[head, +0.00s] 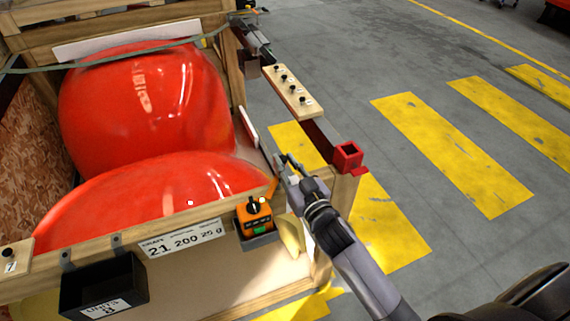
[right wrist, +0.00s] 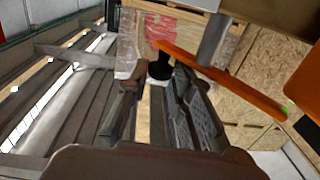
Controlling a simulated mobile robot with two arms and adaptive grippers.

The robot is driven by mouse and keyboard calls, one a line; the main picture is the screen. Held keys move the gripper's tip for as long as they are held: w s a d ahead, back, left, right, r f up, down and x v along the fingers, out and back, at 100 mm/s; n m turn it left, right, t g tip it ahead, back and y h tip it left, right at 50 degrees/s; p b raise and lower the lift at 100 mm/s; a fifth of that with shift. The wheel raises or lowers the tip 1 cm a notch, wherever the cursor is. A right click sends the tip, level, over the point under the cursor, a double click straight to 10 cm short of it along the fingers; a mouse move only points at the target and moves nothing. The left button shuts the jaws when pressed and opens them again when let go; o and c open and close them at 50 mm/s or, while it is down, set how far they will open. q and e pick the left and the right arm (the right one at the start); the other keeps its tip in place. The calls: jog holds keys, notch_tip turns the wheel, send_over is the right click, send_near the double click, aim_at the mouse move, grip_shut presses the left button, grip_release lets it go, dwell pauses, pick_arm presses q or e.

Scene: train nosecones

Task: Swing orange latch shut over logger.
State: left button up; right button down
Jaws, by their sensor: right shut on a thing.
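The logger (head: 258,222) is an orange box with a black knob and a green patch. It sits in a grey holder on the crate's front rail in the head view. The orange latch (head: 272,187) shows as a short strip angled up and right of the logger, not across its face. In the right wrist view the latch (right wrist: 215,77) is a long orange bar with a black knob (right wrist: 159,68) near its end. My right gripper (head: 288,168) is at the latch's upper end; its fingers (right wrist: 158,88) close around the knob, partly hiding it. My left gripper is out of view.
The wooden crate holds two glossy red nosecones (head: 150,105). A black bin (head: 103,288) and a number plate (head: 184,238) hang on the front rail. A red square socket (head: 347,156) and a pegged wooden strip (head: 291,92) are at the right. Open floor lies beyond.

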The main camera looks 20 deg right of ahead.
jog(key=shift+s+m+h+b, duration=0.15)
jog(key=shift+m+h+b, duration=0.15)
jog(key=shift+m+h, duration=0.55)
jog(key=shift+n+h, duration=0.25)
jog(key=c, duration=1.4)
grip_release()
jog(key=shift+c, duration=0.2)
jog(key=s, duration=1.2)
